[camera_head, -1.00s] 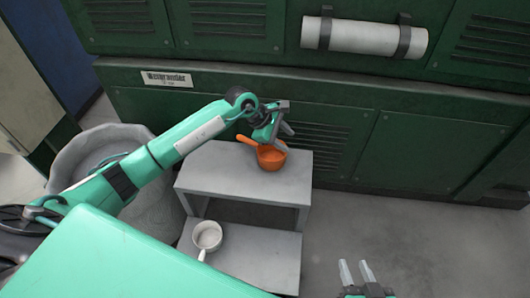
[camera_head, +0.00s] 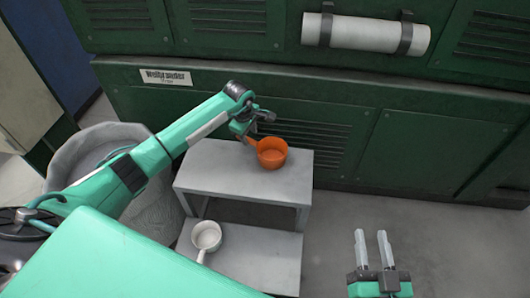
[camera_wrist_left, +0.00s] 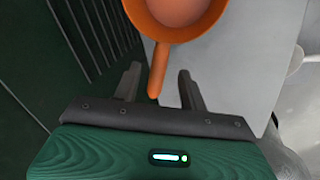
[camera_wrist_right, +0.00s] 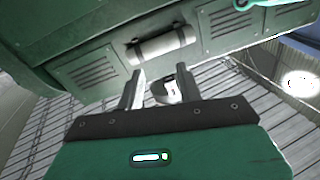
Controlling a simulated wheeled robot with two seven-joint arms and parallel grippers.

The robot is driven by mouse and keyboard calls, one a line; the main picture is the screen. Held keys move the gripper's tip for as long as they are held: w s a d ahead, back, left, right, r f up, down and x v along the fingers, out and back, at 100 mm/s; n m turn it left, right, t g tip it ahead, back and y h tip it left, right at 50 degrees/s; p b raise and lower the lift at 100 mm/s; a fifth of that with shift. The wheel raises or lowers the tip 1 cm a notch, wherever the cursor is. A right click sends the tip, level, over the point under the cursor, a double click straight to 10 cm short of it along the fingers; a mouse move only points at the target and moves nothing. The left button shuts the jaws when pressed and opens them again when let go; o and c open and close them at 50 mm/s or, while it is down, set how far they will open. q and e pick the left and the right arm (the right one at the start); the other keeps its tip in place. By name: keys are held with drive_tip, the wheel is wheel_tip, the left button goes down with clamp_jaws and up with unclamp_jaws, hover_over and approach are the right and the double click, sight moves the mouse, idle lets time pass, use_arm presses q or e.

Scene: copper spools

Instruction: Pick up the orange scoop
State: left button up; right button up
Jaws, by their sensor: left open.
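The orange scoop (camera_head: 271,154) stands upright on the top step of a grey step stool, its handle pointing to the upper left. My left gripper (camera_head: 243,136) is above the handle end. In the left wrist view the scoop's bowl (camera_wrist_left: 178,24) is at the top, and its handle (camera_wrist_left: 156,75) points down between the two open fingers (camera_wrist_left: 160,88), which are apart from it on both sides. My right gripper (camera_head: 374,238) is open and empty at the lower right, far from the scoop; its fingers also show in the right wrist view (camera_wrist_right: 156,88).
The grey step stool (camera_head: 215,172) stands before a green cabinet (camera_head: 400,150). A white scoop (camera_head: 206,236) is on its lower step. A large grey bin (camera_head: 95,150) is left of it, under my left arm. The floor at right is clear.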

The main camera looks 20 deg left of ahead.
sight(251, 140)
use_arm(q)
drive_tip(key=f, duration=0.2)
drive_tip(key=w+f+b, duration=0.1)
drive_tip(key=f, duration=0.1)
drive_tip(key=shift+d+f, duration=0.15)
drive_tip(key=shift+f, duration=0.45)
clamp_jaws()
use_arm(e)
wheel_tip(251, 140, up, 6)
drive_tip(key=w+d+t, duration=0.1)
drive_tip(key=d+t, duration=0.1)
drive_tip(key=t, duration=0.1)
drive_tip(key=shift+r+t, duration=0.25)
drive_tip(key=shift+t, duration=0.15)
